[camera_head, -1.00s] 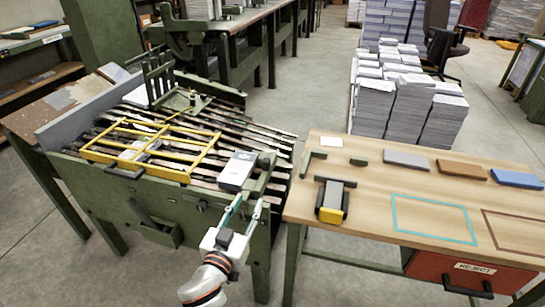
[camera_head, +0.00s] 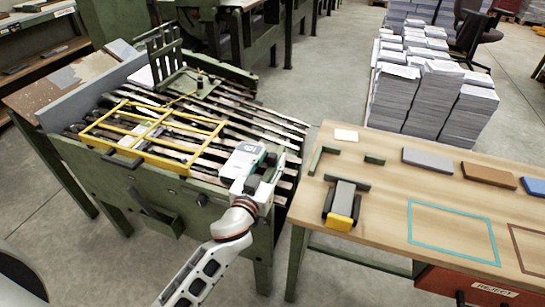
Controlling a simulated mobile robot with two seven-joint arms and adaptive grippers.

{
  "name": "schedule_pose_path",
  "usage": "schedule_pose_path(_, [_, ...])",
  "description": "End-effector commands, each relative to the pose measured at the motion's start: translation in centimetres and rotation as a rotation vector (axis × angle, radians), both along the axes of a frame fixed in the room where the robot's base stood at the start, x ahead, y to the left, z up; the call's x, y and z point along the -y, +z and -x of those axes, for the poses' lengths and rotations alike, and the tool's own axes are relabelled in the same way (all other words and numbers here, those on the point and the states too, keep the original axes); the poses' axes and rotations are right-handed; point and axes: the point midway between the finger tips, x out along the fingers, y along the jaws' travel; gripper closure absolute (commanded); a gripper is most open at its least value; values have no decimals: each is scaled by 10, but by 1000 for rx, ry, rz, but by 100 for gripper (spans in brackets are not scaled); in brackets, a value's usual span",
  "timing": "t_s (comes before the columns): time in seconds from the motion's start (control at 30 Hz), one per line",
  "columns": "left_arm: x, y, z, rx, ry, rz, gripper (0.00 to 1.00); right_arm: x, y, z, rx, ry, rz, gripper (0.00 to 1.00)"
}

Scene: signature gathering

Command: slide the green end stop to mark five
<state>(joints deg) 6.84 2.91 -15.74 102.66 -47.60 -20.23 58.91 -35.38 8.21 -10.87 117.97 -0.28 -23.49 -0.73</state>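The gathering machine (camera_head: 100,180) is a green bench with dark slats and a yellow frame (camera_head: 190,167) lying over them. A green piece (camera_head: 281,166), which looks like the end stop, is at the right end of the slats, largely hidden by my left gripper. No numbered mark is readable. My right gripper is out of view.
A green upright fork (camera_head: 165,60) stands at the back of the slats. The wooden table (camera_head: 370,215) on the right holds a black-and-yellow tool (camera_head: 341,220), a grey block (camera_head: 427,160) and a brown block (camera_head: 488,174). Paper stacks (camera_head: 428,95) stand behind it.

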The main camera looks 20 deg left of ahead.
Motion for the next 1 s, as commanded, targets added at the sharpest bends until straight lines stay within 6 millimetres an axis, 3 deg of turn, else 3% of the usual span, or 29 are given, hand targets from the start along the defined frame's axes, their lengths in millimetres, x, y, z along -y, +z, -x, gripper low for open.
schedule_pose_path(0.4, [0,0,-11,0,0,0,67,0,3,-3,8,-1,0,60])
schedule_pose_path(0.43, [0,0,-11,-1,0,0,69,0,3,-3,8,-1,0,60])
schedule_pose_path(0.57, [0,0,-11,-1,0,0,100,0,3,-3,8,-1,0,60])
schedule_pose_path(0.77, [3,-1,-11,-1,0,2,100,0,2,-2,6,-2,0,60])
schedule_pose_path(1.0, [27,-3,-10,-3,0,4,100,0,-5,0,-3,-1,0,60])
